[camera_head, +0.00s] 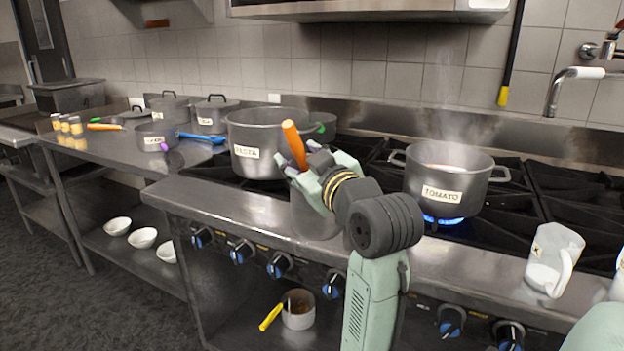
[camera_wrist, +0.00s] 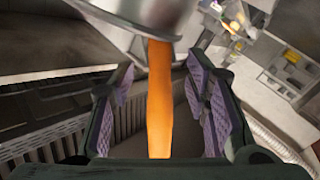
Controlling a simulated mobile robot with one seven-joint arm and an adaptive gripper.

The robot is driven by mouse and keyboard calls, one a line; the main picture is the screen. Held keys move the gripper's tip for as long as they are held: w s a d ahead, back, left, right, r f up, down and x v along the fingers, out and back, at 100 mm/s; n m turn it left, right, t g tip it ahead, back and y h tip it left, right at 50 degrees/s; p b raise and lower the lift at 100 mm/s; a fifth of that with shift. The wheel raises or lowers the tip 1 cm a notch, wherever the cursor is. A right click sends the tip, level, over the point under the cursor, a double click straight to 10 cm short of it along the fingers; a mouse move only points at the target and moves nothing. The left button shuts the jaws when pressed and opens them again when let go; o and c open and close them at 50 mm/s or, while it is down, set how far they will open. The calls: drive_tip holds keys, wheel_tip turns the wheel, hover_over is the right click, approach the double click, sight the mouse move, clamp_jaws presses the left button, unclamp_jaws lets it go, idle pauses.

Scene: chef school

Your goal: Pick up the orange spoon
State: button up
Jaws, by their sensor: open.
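The orange spoon's handle (camera_head: 294,143) stands up, slightly tilted, near the PASTA pot (camera_head: 270,118) in the head view. Its lower end is hidden behind my gripper (camera_head: 306,178). In the wrist view the orange handle (camera_wrist: 159,105) runs up the middle between the purple finger pads of my gripper (camera_wrist: 163,95), with a gap on each side. The jaws are open, and the handle is not clamped. A metal pot's rounded side (camera_wrist: 135,14) crosses the far end of the handle, and the spoon's bowl is not visible.
A grey pot (camera_head: 312,218) stands just below my gripper at the stove's front. The steaming TOMATO pot (camera_head: 443,192) sits over a blue flame to the right. A white jug (camera_head: 553,260) stands at the right front. Another orange-handled utensil (camera_head: 103,126) lies on the left counter.

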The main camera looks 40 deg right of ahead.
drive_tip(key=shift+c, duration=0.4)
clamp_jaws()
